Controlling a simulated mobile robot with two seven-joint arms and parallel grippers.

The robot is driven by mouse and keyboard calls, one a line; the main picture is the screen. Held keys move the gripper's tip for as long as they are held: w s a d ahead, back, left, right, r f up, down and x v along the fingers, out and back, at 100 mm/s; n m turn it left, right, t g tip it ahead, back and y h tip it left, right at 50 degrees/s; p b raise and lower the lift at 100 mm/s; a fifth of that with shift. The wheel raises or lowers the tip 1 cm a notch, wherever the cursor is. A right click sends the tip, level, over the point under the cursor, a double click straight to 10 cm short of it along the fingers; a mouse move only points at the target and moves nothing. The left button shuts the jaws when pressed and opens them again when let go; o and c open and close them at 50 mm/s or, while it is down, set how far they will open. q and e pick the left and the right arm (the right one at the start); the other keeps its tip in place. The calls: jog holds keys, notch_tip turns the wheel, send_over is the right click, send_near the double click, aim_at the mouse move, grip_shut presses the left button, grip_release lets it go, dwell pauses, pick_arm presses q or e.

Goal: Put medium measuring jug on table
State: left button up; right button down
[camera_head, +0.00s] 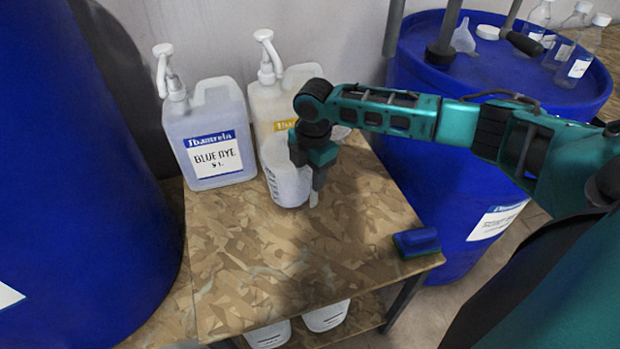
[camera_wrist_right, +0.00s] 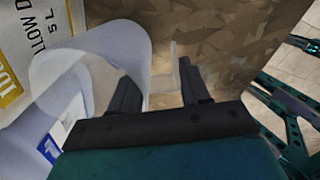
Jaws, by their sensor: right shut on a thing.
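The measuring jug (camera_head: 286,183) is a translucent white jug with blue markings. It is at the table (camera_head: 268,291), in front of the yellow-label canister. I cannot tell if its base touches the tabletop. My right gripper (camera_head: 316,184) is at the jug's right side and shut on its handle. In the right wrist view the jug (camera_wrist_right: 108,48) shows its open rim at the left, and the right gripper's fingers (camera_wrist_right: 160,92) stand on either side of the handle (camera_wrist_right: 174,65). My left gripper is not in view.
A blue-dye pump canister (camera_head: 210,135) and a yellow-label pump canister (camera_head: 268,103) stand at the table's back. A blue sponge or brush (camera_head: 416,242) lies at the right corner. Large blue drums (camera_head: 75,180) (camera_head: 440,120) flank the table. The tabletop's front is clear.

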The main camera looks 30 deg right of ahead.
jog(key=shift+f, duration=0.65)
jog(key=shift+f, duration=0.1)
jog(key=c, duration=0.5)
grip_release()
